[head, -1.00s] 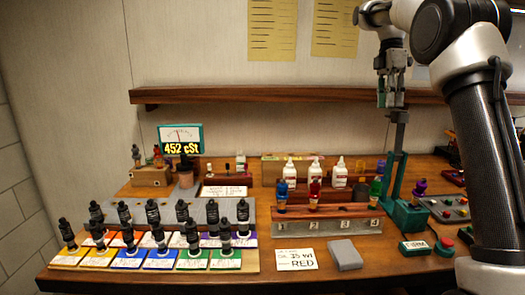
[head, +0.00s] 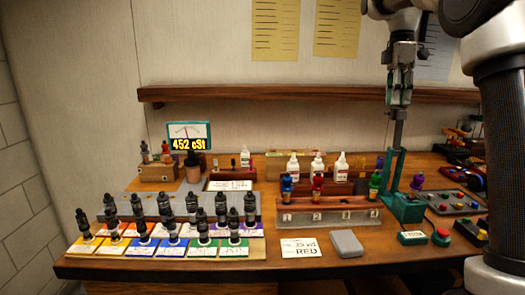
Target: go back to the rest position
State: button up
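My gripper (head: 399,92) hangs from the upper right of the head view, pointing down. It is in front of the shelf and lines up with the top of a grey post (head: 398,133) on a teal stand (head: 403,209). I cannot tell whether it touches the post. Its fingers are seen edge-on and partly blend with the post, so their opening is unclear. I see nothing clearly held. My forearm fills the right edge and hides part of the bench there.
A wooden shelf (head: 300,94) runs along the wall. The bench holds several black shocks on coloured cards, a meter reading 452 cSt (head: 189,136), white bottles (head: 293,167), a numbered rack (head: 330,217) with coloured bottles, a grey block (head: 346,243) and a red button (head: 441,237).

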jog(key=s+m+t, duration=0.2)
jog(key=s+m, duration=0.3)
jog(key=s, duration=0.5)
jog(key=s+f+m+t, duration=0.2)
jog(key=s+f+m, duration=0.3)
jog(key=s, duration=0.5)
jog(key=s+a+f+m+t, duration=0.1)
jog(key=s+f+m+t, duration=0.1)
jog(key=s+f+m, duration=0.3)
jog(key=s+f, duration=0.4)
jog(key=s, duration=0.1)
jog(key=shift+s+a+f+m, duration=0.15)
jog(key=shift+s+f+m, duration=0.2)
jog(key=shift+f+m, duration=0.05)
